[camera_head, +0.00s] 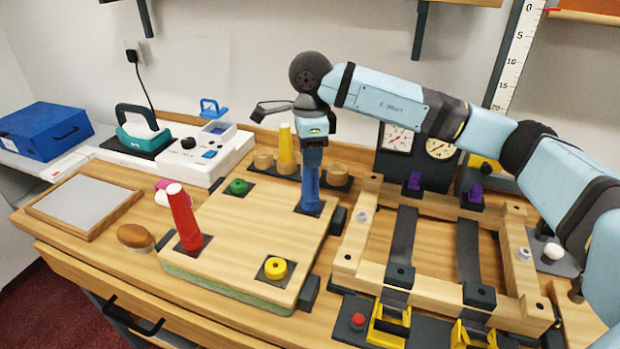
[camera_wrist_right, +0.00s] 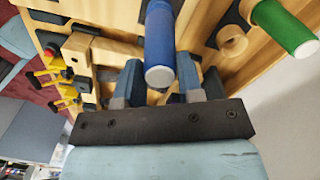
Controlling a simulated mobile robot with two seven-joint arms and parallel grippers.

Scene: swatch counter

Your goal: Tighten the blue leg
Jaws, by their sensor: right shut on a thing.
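The blue leg (camera_head: 311,192) stands upright at the back right corner of the wooden board (camera_head: 235,225), over a dark square. My right gripper (camera_head: 313,156) comes down from above and is shut on the leg's upper part. In the right wrist view, the blue leg (camera_wrist_right: 160,40) lies between the two fingers, its pale end towards the camera. The gripper hides the leg's top in the head view. I cannot tell how deep the leg sits. My left gripper is not in view.
A red leg (camera_head: 184,220) stands at the board's front left, leaning slightly. A green ring (camera_head: 238,187) and a yellow ring (camera_head: 275,268) mark other corners. A yellow leg (camera_head: 286,146) stands behind. A wooden frame with dark straps (camera_head: 404,240) fills the right; a grey-topped tray (camera_head: 85,205) lies left.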

